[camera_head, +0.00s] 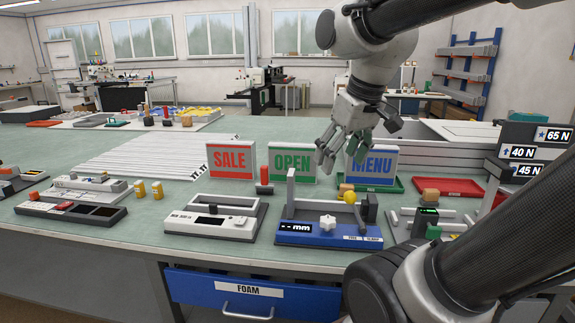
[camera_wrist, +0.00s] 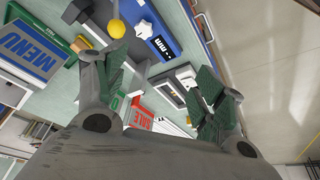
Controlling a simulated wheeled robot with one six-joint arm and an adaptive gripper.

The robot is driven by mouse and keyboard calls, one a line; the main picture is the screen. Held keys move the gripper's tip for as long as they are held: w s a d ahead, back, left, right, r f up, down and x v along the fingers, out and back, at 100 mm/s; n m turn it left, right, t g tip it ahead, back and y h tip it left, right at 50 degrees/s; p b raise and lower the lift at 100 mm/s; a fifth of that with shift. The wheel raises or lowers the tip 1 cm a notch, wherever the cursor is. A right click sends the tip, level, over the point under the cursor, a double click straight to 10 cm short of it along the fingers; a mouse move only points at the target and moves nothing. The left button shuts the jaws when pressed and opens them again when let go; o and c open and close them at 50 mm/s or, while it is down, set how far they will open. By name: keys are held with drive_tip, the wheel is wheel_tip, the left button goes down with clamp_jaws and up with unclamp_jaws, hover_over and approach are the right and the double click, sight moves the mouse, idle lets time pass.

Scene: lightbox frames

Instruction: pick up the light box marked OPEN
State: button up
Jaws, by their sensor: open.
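My gripper (camera_head: 341,152) is open and empty, in front of the gap between OPEN and MENU, and covers part of MENU. In the wrist view my gripper (camera_wrist: 162,68) has its fingers spread, and the left finger hides most of OPEN, leaving a few green marks. The SALE box (camera_wrist: 140,118) shows beyond the fingers, and the MENU box (camera_wrist: 28,55) lies at left.
A blue device with a post (camera_head: 315,232) and a yellow ball (camera_head: 349,196) stand in front of OPEN. A dark red cylinder (camera_head: 264,176) stands between SALE and OPEN. A grey device (camera_head: 212,218) is front left. Green and red trays (camera_head: 447,187) lie right.

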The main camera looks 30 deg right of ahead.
drive_tip(key=w+d+r+n, duration=0.15)
drive_tip(key=w+r, duration=0.35)
drive_tip(key=w, duration=0.7)
drive_tip(key=n+g+y, duration=0.2)
drive_tip(key=n+y, duration=0.1)
drive_tip(key=n, duration=0.6)
hover_over(290, 154)
drive_tip(key=d, duration=0.3)
drive_tip(key=shift+m, duration=0.25)
wheel_tip(290, 154, down, 15)
drive_tip(key=shift+f, duration=0.1)
drive_tip(key=shift+w+f, duration=0.2)
drive_tip(key=shift+f, duration=0.45)
drive_tip(key=x, duration=0.7)
drive_tip(key=shift+w+d, duration=0.1)
drive_tip(key=shift+w, duration=0.2)
drive_tip(key=c, duration=1.5)
